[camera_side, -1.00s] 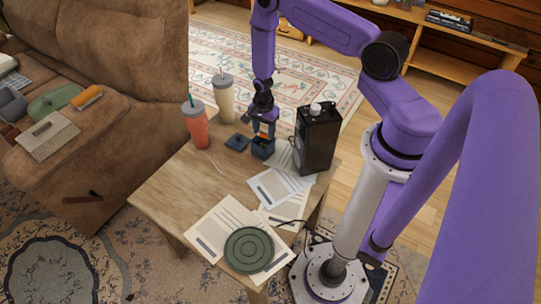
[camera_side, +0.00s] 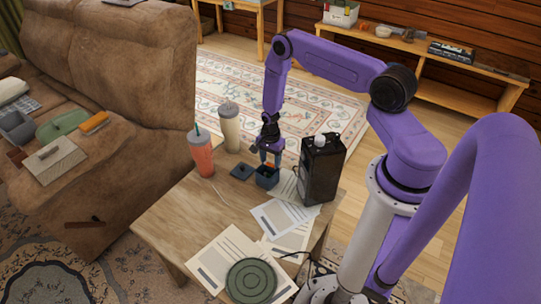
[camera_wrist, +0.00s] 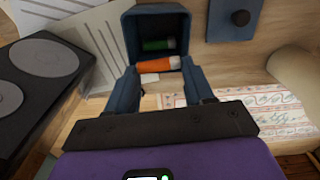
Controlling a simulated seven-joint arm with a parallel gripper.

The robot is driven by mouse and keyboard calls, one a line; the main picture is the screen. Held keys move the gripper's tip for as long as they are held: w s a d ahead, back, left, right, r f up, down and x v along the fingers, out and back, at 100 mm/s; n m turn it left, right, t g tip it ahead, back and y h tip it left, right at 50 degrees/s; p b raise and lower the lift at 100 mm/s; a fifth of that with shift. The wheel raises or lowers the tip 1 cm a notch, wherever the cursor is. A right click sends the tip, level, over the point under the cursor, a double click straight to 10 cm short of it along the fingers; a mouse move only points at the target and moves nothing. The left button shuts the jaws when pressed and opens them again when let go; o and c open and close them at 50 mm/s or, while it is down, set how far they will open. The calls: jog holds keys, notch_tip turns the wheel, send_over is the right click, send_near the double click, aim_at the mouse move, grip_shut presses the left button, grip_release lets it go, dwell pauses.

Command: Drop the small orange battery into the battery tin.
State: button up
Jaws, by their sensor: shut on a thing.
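The small orange battery (camera_wrist: 155,64) lies crosswise between the fingertips of my gripper (camera_wrist: 160,72) in the wrist view. The gripper is shut on it. The battery tin (camera_wrist: 128,28) is an open dark blue box just beyond the fingertips, and the battery appears at its near edge. A green battery (camera_wrist: 158,44) shows inside the tin. In the side view my gripper (camera_side: 267,157) points down directly over the tin (camera_side: 267,180) on the wooden table. The exact height of the battery above the rim is hard to tell.
A blue lid (camera_side: 241,171) lies left of the tin. A red cup (camera_side: 201,155) and a cream cup (camera_side: 230,128) stand farther left. A tall black box (camera_side: 320,170) stands close on the right. Papers (camera_side: 283,216) and a round green object (camera_side: 251,280) lie in front.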

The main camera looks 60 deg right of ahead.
jog(key=shift+f, duration=0.1)
jog(key=o, duration=1.1)
jog(key=shift+r, duration=8.7)
jog(key=shift+a+r, duration=0.1)
